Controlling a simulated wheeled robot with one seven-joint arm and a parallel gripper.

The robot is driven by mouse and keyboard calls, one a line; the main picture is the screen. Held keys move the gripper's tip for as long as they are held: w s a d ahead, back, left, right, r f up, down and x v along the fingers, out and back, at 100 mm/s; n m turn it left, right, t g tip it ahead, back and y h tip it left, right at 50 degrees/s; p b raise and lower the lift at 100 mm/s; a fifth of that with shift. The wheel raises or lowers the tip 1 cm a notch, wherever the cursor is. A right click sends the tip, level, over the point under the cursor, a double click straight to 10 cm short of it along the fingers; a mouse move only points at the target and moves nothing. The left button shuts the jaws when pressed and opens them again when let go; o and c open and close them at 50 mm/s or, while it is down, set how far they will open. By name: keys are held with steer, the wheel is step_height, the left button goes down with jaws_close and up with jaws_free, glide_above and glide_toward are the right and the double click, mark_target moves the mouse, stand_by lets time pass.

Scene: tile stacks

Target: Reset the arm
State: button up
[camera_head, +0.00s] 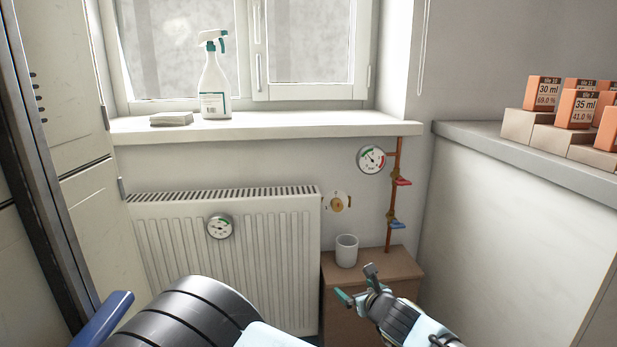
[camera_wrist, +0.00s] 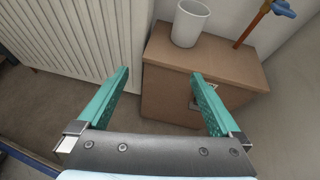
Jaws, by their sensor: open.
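My gripper (camera_head: 357,285) is in front of a small brown cabinet (camera_head: 335,306), below a white cup (camera_head: 346,251) in the head view. In the wrist view my gripper (camera_wrist: 160,85) shows two green fingers spread wide apart. Nothing is between them but the floor and the front of the brown cabinet (camera_wrist: 205,56). The white cup (camera_wrist: 190,23) stands upright on the cabinet top, beyond the fingers and apart from them.
A white radiator (camera_head: 270,245) with a dial stands left of the cabinet. A copper pipe (camera_head: 392,218) with red and blue valves rises behind it. A spray bottle (camera_head: 214,85) stands on the windowsill (camera_head: 290,124). Orange boxes (camera_head: 577,108) stand on a counter (camera_head: 480,143) at right.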

steer(key=s+a+f+n+g+y, duration=0.1)
steer(key=s+a+n+g, duration=0.4)
steer(key=a+n, duration=0.3)
steer(key=s+a+n+g+y, duration=0.1)
steer(key=s+a+n+g, duration=0.45)
steer(key=n, duration=0.45)
steer(key=a+r+n+h+p, duration=0.2)
steer(key=r+n+p, duration=0.4)
steer(key=r, duration=1.5)
steer(key=s+a+r+n+h+p, duration=0.1)
steer(key=a+r+n+h+p, duration=0.2)
steer(key=r+n+p, duration=0.4)
step_height(320, 180, up, 14)
steer(key=p, duration=0.9)
steer(key=shift+a, duration=0.15)
